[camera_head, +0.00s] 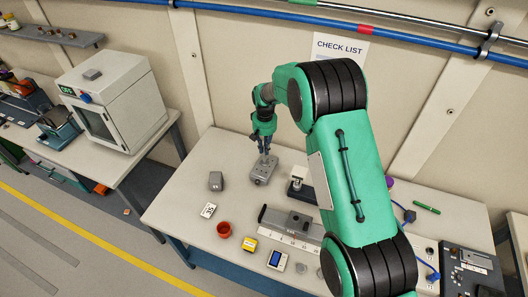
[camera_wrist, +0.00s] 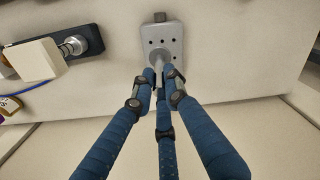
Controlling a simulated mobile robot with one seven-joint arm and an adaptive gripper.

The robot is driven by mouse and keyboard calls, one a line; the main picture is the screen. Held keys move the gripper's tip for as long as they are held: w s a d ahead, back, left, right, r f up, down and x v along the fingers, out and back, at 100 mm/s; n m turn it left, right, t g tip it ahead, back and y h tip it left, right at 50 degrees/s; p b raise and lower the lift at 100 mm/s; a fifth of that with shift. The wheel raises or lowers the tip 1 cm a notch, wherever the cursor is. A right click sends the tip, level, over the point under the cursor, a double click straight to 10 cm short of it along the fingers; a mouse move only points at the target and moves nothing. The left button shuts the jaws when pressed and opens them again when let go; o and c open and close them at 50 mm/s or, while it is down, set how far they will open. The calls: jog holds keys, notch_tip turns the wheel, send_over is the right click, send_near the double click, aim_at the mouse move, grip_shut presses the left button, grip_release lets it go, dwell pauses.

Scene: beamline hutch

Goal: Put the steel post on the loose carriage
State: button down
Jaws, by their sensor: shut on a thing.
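My gripper (camera_head: 264,149) is at the back of the table, pointing down, with its fingers shut on the slim steel post. The post (camera_wrist: 158,66) shows between the fingertips in the wrist view, over a grey plate with several holes (camera_wrist: 174,44). That plate lies flat on the table in the head view (camera_head: 259,178). I cannot tell whether the post's foot touches the plate. A dark carriage (camera_head: 299,220) sits on a grey rail with a scale (camera_head: 272,217). I cannot tell for sure which piece is the loose carriage.
A black-based device with a white block (camera_head: 298,186) stands right of the plate. The wall is close behind.

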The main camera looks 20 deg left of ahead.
aim_at(264, 152)
jog(key=shift+w+a, duration=0.35)
jog(key=shift+w, duration=0.15)
jog(key=shift+f, duration=0.1)
jog(key=shift+f, duration=1.7)
jog(key=c, duration=1.7)
grip_release()
jog(key=shift+f, duration=0.15)
jog(key=shift+c, duration=0.2)
notch_tip(264, 152, up, 12)
jog(key=shift+d+r, duration=0.1)
jog(key=shift+r, duration=0.15)
